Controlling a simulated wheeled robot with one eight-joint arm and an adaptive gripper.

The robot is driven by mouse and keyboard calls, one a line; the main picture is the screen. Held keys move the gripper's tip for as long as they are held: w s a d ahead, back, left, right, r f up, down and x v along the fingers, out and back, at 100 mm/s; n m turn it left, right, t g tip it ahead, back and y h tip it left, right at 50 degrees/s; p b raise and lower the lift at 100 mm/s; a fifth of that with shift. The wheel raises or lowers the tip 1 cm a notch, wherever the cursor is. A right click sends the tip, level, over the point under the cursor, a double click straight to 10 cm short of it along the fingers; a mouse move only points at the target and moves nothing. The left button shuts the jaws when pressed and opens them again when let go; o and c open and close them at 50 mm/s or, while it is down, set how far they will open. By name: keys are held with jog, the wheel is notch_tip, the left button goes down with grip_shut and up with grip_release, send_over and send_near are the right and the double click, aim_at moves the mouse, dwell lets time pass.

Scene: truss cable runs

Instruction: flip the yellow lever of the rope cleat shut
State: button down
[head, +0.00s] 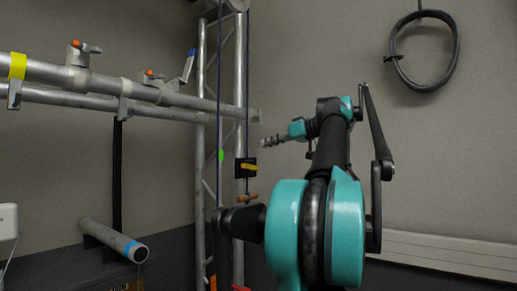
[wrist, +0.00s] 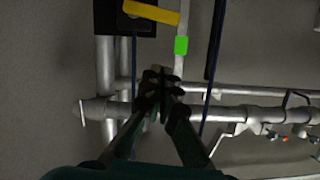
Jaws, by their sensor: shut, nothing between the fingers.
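The rope cleat is a black block (head: 239,172) on the truss upright, left of my arm in the head view. Its yellow lever (head: 250,168) lies roughly level across it and points right. In the wrist view the cleat (wrist: 112,22) is at the top, partly cut off, and the yellow lever (wrist: 150,12) sticks out past its right edge. My gripper (head: 264,143) is up and right of the lever in the head view. In the wrist view its fingertips (wrist: 160,76) are together, empty, and appear apart from the lever.
A wooden-coloured handle (head: 247,197) is below the cleat. Truss pipes (head: 140,92) run left. A coiled cable (head: 424,82) hangs on the right wall.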

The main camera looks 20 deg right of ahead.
jog(key=shift+v, duration=1.6)
